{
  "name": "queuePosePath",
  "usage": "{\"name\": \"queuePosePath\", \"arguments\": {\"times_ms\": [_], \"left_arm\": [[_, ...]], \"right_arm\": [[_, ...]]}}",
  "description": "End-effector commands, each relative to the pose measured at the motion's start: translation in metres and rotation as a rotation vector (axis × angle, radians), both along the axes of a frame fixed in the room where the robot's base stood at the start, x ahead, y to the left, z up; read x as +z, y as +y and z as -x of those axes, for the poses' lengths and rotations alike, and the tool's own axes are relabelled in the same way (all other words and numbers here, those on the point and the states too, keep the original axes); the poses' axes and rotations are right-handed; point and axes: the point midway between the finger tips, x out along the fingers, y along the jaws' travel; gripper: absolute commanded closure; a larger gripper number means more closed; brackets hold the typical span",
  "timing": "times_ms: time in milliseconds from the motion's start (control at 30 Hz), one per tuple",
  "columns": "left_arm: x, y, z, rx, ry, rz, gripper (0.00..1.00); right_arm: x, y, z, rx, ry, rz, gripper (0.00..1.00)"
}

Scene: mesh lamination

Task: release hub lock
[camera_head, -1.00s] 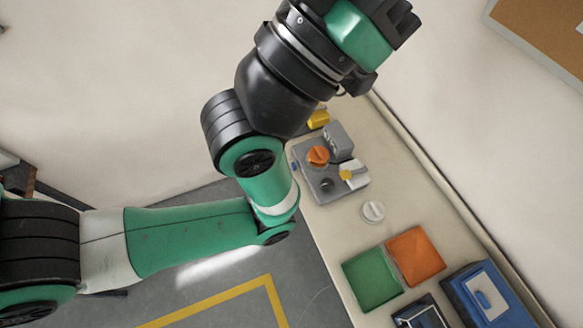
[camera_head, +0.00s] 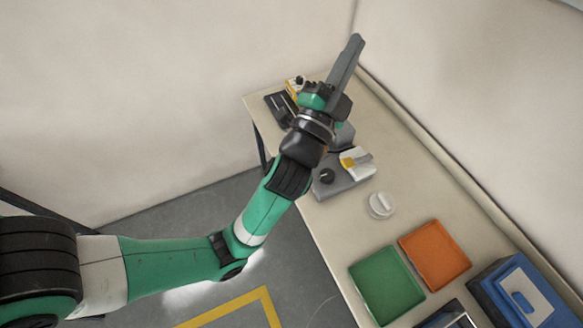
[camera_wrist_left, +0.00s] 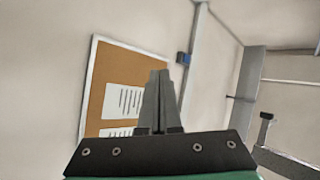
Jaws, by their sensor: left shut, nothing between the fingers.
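A grey bench fixture (camera_head: 345,187), perhaps the hub, sits on the table in the head view. On it are a black round knob (camera_head: 327,176), a yellow part (camera_head: 348,162) and a pale piece (camera_head: 362,166). My left arm hides its far left part, and I cannot tell which part is the lock. My left gripper (camera_head: 356,40) is beyond the fixture in the picture, its fingers pointing up and away from it. The left wrist view shows its fingers (camera_wrist_left: 159,74) together and empty, facing the wall. My right gripper is not in view.
A white round knob-like part (camera_head: 381,205) lies near the fixture on the table (camera_head: 335,240). A green tray (camera_head: 386,285), an orange tray (camera_head: 435,255) and a blue box (camera_head: 512,292) stand nearer. A dark item (camera_head: 278,106) lies at the far end. A corkboard (camera_wrist_left: 105,80) hangs on the wall.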

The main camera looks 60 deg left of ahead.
Motion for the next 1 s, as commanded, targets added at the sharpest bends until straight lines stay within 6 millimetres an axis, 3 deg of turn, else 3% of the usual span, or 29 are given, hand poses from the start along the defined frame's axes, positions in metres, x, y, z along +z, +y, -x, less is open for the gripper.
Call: {"name": "queuePosePath", "arguments": {"times_ms": [33,267,400,600,700,800,900,1000], "left_arm": [[-0.067,0.009,-0.001,0.045,0.064,-0.032,1.0],[-0.251,0.043,0.012,0.205,0.318,-0.165,1.0],[-0.362,0.061,0.029,0.265,0.459,-0.21,1.0],[-0.511,0.081,0.062,0.318,0.637,-0.221,1.0],[-0.569,0.088,0.08,0.332,0.697,-0.207,1.0],[-0.606,0.093,0.092,0.344,0.732,-0.197,1.0],[-0.623,0.096,0.098,0.351,0.745,-0.191,1.0],[-0.625,0.098,0.099,0.356,0.745,-0.188,1.0]], "right_arm": [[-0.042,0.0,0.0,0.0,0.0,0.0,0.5],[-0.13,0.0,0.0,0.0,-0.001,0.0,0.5],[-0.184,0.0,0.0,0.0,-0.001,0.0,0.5],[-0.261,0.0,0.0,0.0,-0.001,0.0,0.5],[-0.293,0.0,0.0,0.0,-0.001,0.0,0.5],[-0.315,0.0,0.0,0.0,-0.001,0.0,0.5],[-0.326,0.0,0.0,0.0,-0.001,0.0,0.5],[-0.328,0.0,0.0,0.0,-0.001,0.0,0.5]]}}
